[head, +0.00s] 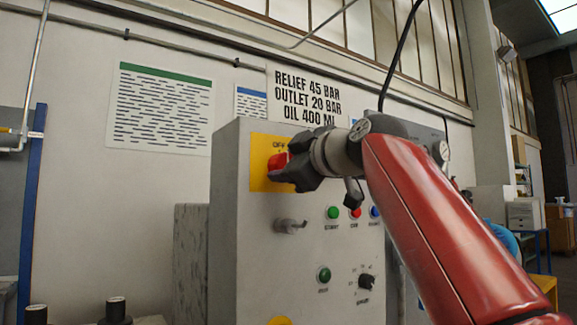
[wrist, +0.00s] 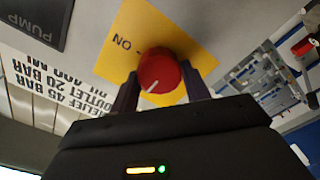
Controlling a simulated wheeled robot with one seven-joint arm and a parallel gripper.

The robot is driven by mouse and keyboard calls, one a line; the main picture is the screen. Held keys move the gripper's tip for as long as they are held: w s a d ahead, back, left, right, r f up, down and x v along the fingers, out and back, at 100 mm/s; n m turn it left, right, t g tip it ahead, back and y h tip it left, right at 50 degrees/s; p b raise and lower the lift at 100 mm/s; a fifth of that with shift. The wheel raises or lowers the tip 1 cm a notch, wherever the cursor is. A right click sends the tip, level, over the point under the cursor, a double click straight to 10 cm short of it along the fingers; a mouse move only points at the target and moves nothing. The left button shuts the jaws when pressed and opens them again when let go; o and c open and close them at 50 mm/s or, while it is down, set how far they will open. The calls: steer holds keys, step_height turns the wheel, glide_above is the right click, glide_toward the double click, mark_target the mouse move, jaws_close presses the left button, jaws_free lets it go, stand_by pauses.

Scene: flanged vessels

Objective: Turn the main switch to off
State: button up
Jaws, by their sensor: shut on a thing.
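The main switch is a red round knob (head: 279,160) on a yellow plate (head: 259,178) at the upper left of the grey cabinet's front. The word OFF shows above the knob in the head view. My gripper (head: 288,168) is shut on the knob. In the wrist view the knob (wrist: 160,70) sits between the two dark fingers (wrist: 161,88). Its white pointer line slants toward the lower left of that view, away from the ON label (wrist: 123,42) and its tick. OFF is hidden in the wrist view; ON is hidden in the head view.
The grey cabinet (head: 232,235) also bears a grey handle (head: 290,226), green, red and blue buttons (head: 333,212), a lower green button (head: 324,275) and a black selector (head: 366,281). A pressure gauge (head: 441,151) is at right. Dark posts (head: 116,308) stand at lower left.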

stand_by(0.4)
steer(key=o, duration=1)
steer(key=shift+s, duration=0.1)
steer(key=b+v, duration=0.3)
steer(key=v, duration=0.4)
steer(key=shift+s+d, duration=0.2)
steer(key=shift+s, duration=0.05)
